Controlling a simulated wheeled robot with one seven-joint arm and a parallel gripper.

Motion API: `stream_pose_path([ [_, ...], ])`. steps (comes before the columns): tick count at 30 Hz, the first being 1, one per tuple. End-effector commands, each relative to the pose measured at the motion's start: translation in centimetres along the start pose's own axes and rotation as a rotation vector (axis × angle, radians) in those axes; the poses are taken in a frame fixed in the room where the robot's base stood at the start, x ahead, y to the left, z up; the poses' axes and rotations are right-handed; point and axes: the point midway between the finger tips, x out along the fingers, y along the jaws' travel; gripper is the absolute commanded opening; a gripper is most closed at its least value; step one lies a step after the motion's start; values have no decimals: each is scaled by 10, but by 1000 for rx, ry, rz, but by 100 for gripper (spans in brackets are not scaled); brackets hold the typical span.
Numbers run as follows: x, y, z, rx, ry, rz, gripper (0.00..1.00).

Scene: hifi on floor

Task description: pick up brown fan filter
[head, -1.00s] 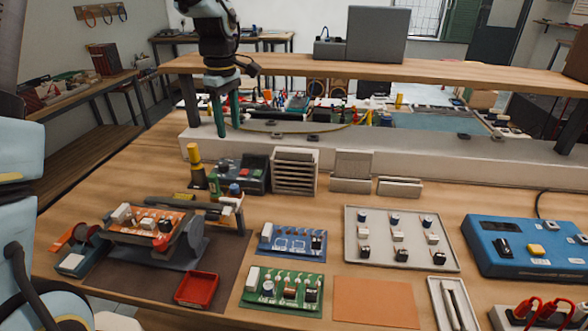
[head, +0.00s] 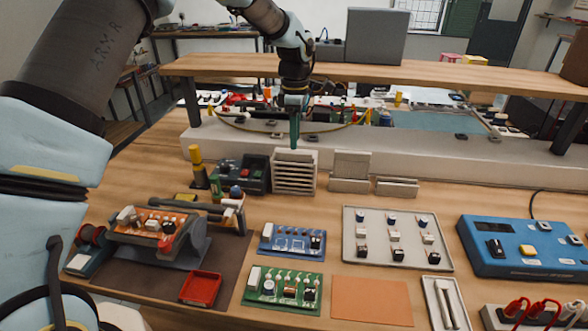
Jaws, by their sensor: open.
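No thing in the head view is plainly marked as the brown fan filter. A beige slatted block (head: 294,172) stands upright at the back middle of the bench, with a flat piece showing at its top. A flat orange-brown square (head: 372,301) lies near the front edge. My gripper (head: 295,140) is open, pointing down with its green fingers seen nearly edge-on, just above and behind the top of the slatted block as pictured. I cannot tell whether the fingers touch it.
Beige holders (head: 350,171) stand right of the block, and a dark bin (head: 242,174) stands left. A raised shelf (head: 400,68) spans the back. Blue (head: 293,241) and green circuit boards (head: 284,290), a parts tray (head: 396,264) and a blue instrument (head: 520,246) lie in front.

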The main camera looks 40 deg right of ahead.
Motion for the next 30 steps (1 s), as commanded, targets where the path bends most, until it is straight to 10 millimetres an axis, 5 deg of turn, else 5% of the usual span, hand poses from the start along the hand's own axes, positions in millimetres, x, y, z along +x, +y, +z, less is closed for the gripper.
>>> stream_pose_path([
  [9,38,-1,-3,0,1,-3,52],
  [18,43,-1,-3,0,1,0,51],
  [30,43,-1,-3,0,1,-1,6],
])
